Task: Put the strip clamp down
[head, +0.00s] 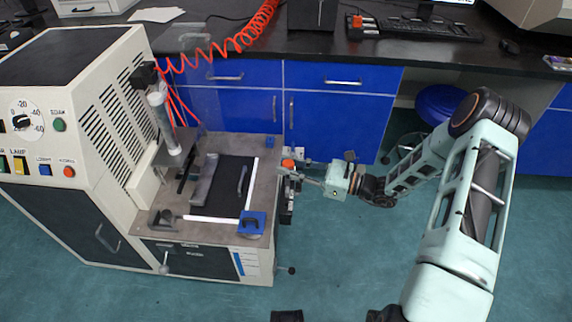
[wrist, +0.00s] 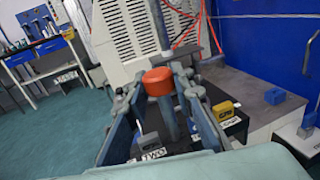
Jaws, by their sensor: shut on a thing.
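My gripper (head: 298,170) is at the right edge of the machine's table in the head view. In the wrist view its two fingers (wrist: 160,100) are closed around a piece with an orange-red round top, which I take to be the strip clamp (wrist: 158,82). The orange top also shows small at the fingertips in the head view (head: 288,163). The clamp's lower part is mostly hidden by the fingers. I cannot tell whether it touches what lies below it.
The machine's table (head: 205,143) holds a black plate with grey bars and a blue block (head: 252,223). In the wrist view, labelled pieces, one yellow (wrist: 224,110), stand on a dark surface below my gripper.

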